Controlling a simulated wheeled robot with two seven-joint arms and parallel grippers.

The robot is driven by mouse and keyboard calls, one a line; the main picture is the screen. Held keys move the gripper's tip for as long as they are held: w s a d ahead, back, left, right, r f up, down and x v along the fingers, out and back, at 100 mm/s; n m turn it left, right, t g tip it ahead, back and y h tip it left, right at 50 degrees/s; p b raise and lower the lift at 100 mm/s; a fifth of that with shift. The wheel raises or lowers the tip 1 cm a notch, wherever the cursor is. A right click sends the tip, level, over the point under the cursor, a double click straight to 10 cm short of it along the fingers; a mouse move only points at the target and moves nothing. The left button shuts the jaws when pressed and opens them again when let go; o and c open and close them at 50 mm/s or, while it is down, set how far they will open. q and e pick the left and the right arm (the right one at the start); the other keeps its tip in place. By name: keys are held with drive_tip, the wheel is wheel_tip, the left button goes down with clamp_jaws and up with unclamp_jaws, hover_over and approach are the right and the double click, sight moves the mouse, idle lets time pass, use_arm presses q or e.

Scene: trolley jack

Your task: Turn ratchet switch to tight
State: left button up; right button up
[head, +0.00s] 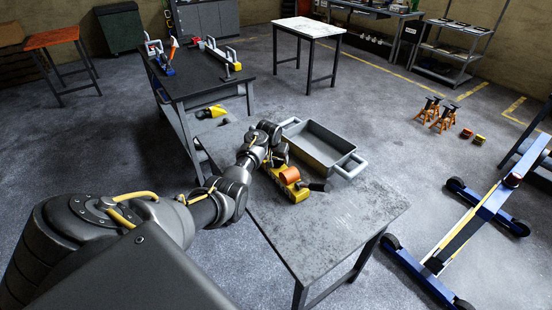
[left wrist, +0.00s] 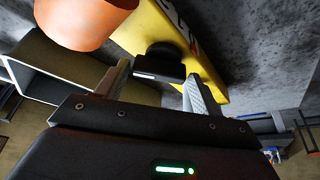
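A yellow tool body with an orange cylinder (head: 295,174) lies on the grey metal table (head: 325,235) in the head view. In the left wrist view the yellow body (left wrist: 150,30) and the orange cylinder (left wrist: 85,18) fill the upper part. A black knob-like part (left wrist: 162,60), apparently the switch, sits on the yellow body. My left gripper (head: 278,155) is over the far end of the tool. Its fingers (left wrist: 157,78) are apart, one on each side of the black part; firm contact cannot be made out. My right gripper is not in view.
A grey tray with handles (head: 325,146) stands right beside the tool. A yellow item (head: 211,112) lies near the table's far end. The near right part of the table is clear. A blue trolley jack frame (head: 480,215) stands on the floor at right.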

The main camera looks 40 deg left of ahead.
use_arm(q)
drive_tip(key=c, duration=0.6)
drive_tip(key=shift+c, duration=0.2)
drive_tip(key=shift+r+m+h+p, duration=0.1)
drive_tip(key=shift+m+h+p, duration=0.25)
drive_tip(key=shift+m, duration=0.25)
drive_tip(key=shift+a+m+h, duration=0.1)
drive_tip(key=shift+m+h, duration=0.15)
drive_tip(key=shift+m, duration=0.55)
drive_tip(key=shift+m+h, duration=0.4)
drive_tip(key=shift+m, duration=0.7)
drive_tip(key=shift+s+a+m+h+b, duration=0.1)
drive_tip(key=shift+m+h+b, duration=0.3)
drive_tip(key=shift+m, duration=0.7)
